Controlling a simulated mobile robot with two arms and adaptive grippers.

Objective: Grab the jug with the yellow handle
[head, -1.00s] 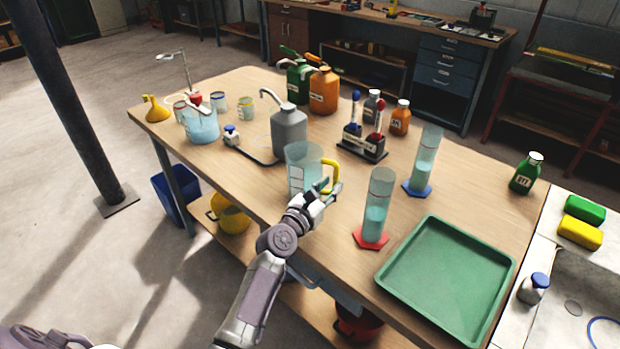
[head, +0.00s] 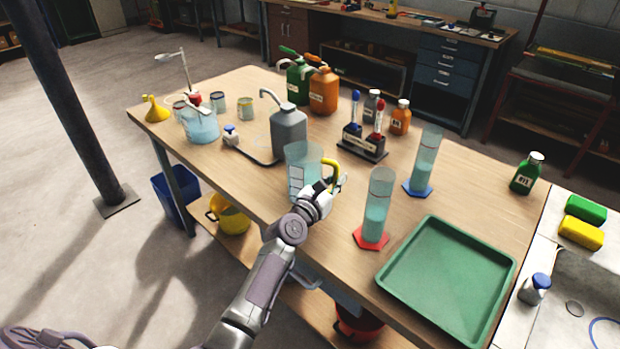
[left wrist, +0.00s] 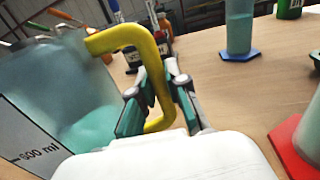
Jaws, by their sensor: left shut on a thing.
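The clear jug (head: 301,164) with the yellow handle (head: 333,168) stands upright near the front edge of the wooden table. In the left wrist view the jug (left wrist: 60,95) fills the left side, with an "600 ml" mark and greenish liquid. My left gripper (head: 335,184) is at the handle, on the jug's right side. In the left wrist view its fingers (left wrist: 160,104) stand on both sides of the yellow handle (left wrist: 153,68), shut on its upright part. My right gripper is not seen.
A cylinder with a red base (head: 376,212) stands close right of my left gripper, and one with a blue base (head: 424,160) behind it. A green tray (head: 448,285) lies at the right front. A grey canister (head: 289,132) stands behind the jug.

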